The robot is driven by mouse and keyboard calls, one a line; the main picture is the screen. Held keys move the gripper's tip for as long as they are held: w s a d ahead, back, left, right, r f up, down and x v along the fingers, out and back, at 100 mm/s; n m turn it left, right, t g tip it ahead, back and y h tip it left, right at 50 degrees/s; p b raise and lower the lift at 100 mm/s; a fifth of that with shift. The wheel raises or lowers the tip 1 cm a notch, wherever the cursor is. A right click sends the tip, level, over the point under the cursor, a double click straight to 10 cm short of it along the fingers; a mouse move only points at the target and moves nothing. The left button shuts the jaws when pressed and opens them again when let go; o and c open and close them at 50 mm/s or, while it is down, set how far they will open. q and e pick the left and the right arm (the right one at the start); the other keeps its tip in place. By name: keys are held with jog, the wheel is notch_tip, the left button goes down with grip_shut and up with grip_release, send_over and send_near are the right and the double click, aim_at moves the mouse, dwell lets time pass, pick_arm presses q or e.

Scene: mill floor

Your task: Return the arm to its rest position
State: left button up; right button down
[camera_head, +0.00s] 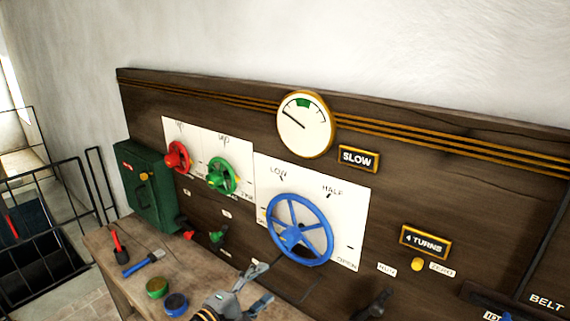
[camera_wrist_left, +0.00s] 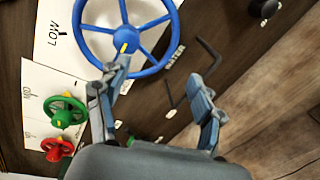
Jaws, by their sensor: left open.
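My left gripper (camera_head: 260,285) is at the lower middle of the head view, in front of the panel and just below the blue handwheel (camera_head: 300,229). Its two fingers are spread with nothing between them. In the left wrist view the open fingers of the gripper (camera_wrist_left: 162,78) show, and one fingertip overlaps the hub of the blue wheel (camera_wrist_left: 85,28); I cannot tell whether it touches. The rest of my left arm is mostly out of the head view. My right gripper is in neither view.
The wooden panel carries a red wheel (camera_head: 177,157), a green wheel (camera_head: 222,176), a dial gauge (camera_head: 305,124) and a dark lever (camera_head: 373,304). A green box (camera_head: 151,187) is at left. The bench (camera_head: 112,245) bears tools and two round tins. A black railing (camera_head: 50,215) stands far left.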

pick_arm(q)
jog(key=s+a+f+m+g+y, duration=0.2)
jog(key=s+f+m+g, duration=0.3)
jog(key=s+f, duration=0.4)
jog(key=s+a+f+m+g+y, duration=0.2)
jog(key=s+a+f+m+y, duration=0.25)
jog(key=s, duration=0.75)
jog(key=s+a+f+m+g+y, duration=0.15)
jog(key=s+a+m+y, duration=0.4)
jog(key=s, duration=0.55)
notch_tip(320, 180, down, 32)
jog(key=s+a+g+h+b, duration=0.1)
jog(key=a+g+h+b, duration=0.1)
jog(key=b, duration=0.5)
jog(key=s+a+f+b, duration=0.1)
jog(key=s+f+b, duration=0.2)
jog(key=s+f, duration=0.5)
jog(key=s+a+f+m+g+b, duration=0.1)
jog(key=s+f+b, duration=0.2)
jog(key=s+f, duration=0.6)
notch_tip(320, 180, down, 6)
jog(key=shift+s+a, duration=0.15)
jog(key=shift+a, duration=0.2)
jog(key=shift+g, duration=0.25)
